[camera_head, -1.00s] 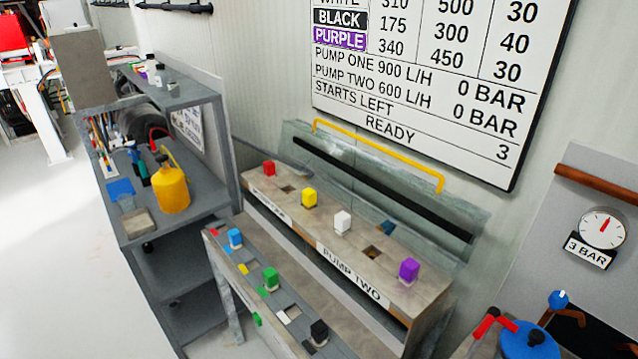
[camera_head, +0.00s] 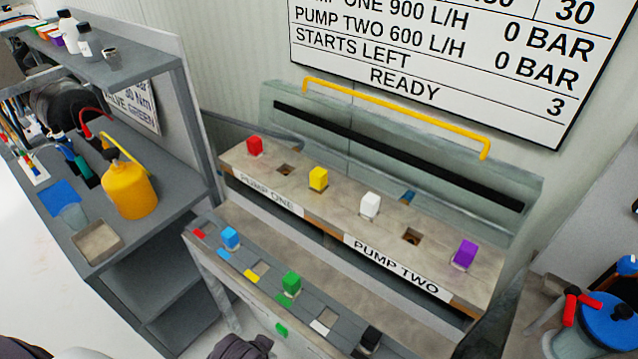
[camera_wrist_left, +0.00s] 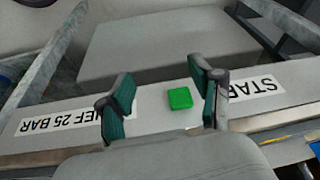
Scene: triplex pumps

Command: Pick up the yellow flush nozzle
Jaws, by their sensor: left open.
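A yellow block-shaped piece (camera_head: 318,179), the only thing here that looks like the yellow nozzle, stands upright in the upper deck of the pump bench (camera_head: 330,203). It is between a red piece (camera_head: 255,146) and a white piece (camera_head: 370,205). In the left wrist view my left gripper (camera_wrist_left: 161,85) is open and empty, its teal-padded fingers apart. A green button (camera_wrist_left: 180,98) on the bench front shows between them; I cannot tell the distance. In the head view only a dark part of my left arm shows at the bottom edge. My right gripper is not in view.
Blue (camera_head: 230,238), green (camera_head: 291,284) and black (camera_head: 369,340) pieces stand on the lower deck. A purple piece (camera_head: 465,252) is at the upper right. A yellow can (camera_head: 129,191) and a grey tray (camera_head: 97,242) are on the left shelf. A yellow rail (camera_head: 400,115) runs behind.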

